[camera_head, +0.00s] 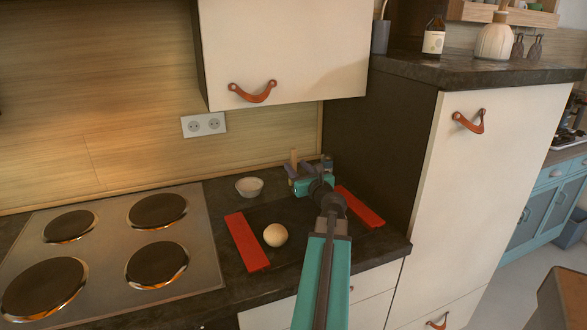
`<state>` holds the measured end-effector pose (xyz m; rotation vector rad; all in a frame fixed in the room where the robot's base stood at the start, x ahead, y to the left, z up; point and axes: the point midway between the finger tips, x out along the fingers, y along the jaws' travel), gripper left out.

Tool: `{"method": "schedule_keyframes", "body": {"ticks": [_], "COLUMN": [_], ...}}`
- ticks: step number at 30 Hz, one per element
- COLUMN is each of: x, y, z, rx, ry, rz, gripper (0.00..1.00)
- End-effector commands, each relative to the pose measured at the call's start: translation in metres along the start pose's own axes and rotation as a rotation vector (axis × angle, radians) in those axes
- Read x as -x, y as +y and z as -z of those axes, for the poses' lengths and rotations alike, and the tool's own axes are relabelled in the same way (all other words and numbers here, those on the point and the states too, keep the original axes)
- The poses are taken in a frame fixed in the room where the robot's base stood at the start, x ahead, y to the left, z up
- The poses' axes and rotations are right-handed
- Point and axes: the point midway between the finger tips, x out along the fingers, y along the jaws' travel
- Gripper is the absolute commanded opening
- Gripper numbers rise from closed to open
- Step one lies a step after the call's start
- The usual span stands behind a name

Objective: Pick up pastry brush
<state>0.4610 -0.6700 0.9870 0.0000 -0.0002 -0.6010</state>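My gripper (309,170) reaches over the counter from the front, beyond the back edge of a dark tray. A small tan, wooden-looking piece (294,158) shows upright by the left finger; it may be part of the pastry brush, but it is too small to be sure. My wrist and the teal arm hide most of the area around the fingertips. I cannot tell whether the fingers are open or hold anything.
The dark tray with red ends (246,242) lies on the counter, with a pale round egg-like object (275,235) on it. A small white bowl (249,187) stands behind. A hob (112,250) is at left, a tall cabinet (460,190) at right, and a wall cabinet (285,45) above.

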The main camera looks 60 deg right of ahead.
Motion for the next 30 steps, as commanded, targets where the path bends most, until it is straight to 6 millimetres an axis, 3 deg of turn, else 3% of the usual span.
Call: {"method": "schedule_keyframes", "body": {"ticks": [6,22,30], "x": [-0.015,-0.021,-0.044], "y": [0.001,0.001,0.001], "z": [0.000,0.000,0.000], "rx": [0.000,0.000,0.000], "ry": [0.000,0.000,0.000], "rz": [-0.001,-0.002,-0.002], "gripper": [0.39,0.39,0.39]}}
